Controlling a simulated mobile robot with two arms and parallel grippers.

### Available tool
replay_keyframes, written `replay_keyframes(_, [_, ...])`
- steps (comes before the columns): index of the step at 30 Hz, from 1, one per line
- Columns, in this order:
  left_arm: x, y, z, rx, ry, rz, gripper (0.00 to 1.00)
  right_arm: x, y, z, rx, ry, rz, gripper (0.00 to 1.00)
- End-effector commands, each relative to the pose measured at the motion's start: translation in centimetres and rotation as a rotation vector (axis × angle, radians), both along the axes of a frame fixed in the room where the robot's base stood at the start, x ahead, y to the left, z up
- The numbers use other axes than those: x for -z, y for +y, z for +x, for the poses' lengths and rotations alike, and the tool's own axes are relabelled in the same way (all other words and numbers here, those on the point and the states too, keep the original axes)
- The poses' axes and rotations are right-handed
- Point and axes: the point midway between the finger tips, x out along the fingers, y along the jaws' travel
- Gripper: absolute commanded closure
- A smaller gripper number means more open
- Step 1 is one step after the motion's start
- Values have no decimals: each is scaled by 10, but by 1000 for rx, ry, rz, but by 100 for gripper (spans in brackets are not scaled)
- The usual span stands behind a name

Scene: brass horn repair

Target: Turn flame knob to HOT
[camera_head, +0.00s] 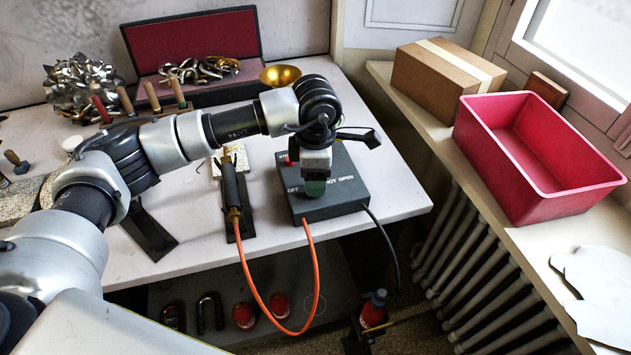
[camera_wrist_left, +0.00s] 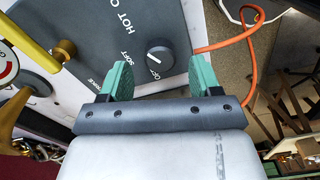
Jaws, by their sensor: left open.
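The dark round flame knob (camera_wrist_left: 160,53), with a short pale mark, sits on the grey control box (camera_wrist_left: 165,20). White lettering around it includes OFF, SOFT and HOT; which one the mark points at is hard to tell. In the head view the box (camera_head: 358,192) stands on the bench, and my gripper and arm hide the knob. My left gripper (camera_head: 315,186) points down over the box. In the left wrist view its green fingers (camera_wrist_left: 162,75) are apart, one on each side of the knob, with visible gaps. My right gripper is not in view.
An orange hose (camera_head: 270,310) and a black cable (camera_head: 386,240) hang from the box. A torch (camera_head: 231,190) on a stand is just left of it. A brass bowl (camera_head: 281,76) and a red-lined case (camera_head: 190,45) lie behind. A red bin (camera_head: 535,150) stands on the right sill.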

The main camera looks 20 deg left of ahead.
Motion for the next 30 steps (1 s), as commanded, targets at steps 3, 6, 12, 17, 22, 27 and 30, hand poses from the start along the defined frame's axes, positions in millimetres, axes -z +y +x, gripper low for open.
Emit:
replay_keyframes(3, [-25,0,1,0,-6,-1,37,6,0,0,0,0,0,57])
replay_keyframes(6, [-45,0,1,-1,-4,-1,37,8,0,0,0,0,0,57])
replay_keyframes(12, [-72,0,1,0,-2,0,37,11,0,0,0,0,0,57])
replay_keyframes(17, [-79,0,0,0,0,0,37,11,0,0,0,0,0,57])
replay_keyframes(22, [-79,0,0,0,1,0,37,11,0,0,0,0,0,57])
replay_keyframes(27, [-79,0,0,0,1,0,37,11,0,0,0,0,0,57])
replay_keyframes(30, [-79,0,0,0,1,0,37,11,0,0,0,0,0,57])
